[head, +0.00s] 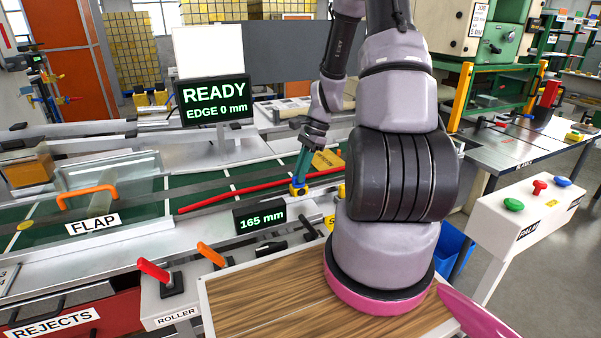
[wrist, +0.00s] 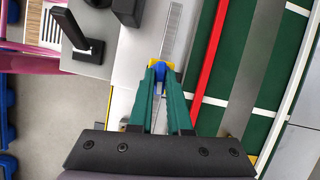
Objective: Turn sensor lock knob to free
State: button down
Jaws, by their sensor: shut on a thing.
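The sensor lock knob, a small blue part (head: 297,190) on a yellow body, sits by the rail at the front edge of the green conveyor bed. In the wrist view the blue knob (wrist: 158,68) shows between the fingertips, with yellow around it. My gripper (head: 300,181) has green fingers that reach down onto the knob and are shut on it. It also shows in the wrist view (wrist: 160,74). The fingers hide part of the knob, and I cannot tell its turn angle. A display (head: 260,217) nearby reads 165 mm.
A red strip (head: 230,201) runs along the bed behind the knob. A clear flap with an orange handle (head: 88,196) is at left. A screen (head: 213,97) reads READY, EDGE 0 mm. Red and orange levers (head: 211,254) stand in front; a metal scale (wrist: 173,30) extends beyond the knob.

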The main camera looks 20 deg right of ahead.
jog(key=n, duration=0.2)
jog(key=n+g, duration=0.1)
jog(key=n, duration=0.1)
jog(key=shift+w+g+h, duration=0.15)
jog(key=shift+g+h, duration=0.15)
jog(key=n+g+h, duration=0.1)
jog(key=n, duration=0.3)
jog(key=shift+a, duration=0.1)
jog(key=n+g+h, duration=0.1)
jog(key=n, duration=0.3)
jog(key=shift+w+a, duration=0.15)
jog(key=shift+n+h, duration=0.9)
jog(key=shift+n, duration=1.2)
jog(key=c, duration=0.9)
grip_release()
jog(key=shift+o, duration=0.2)
jog(key=shift+r, duration=0.1)
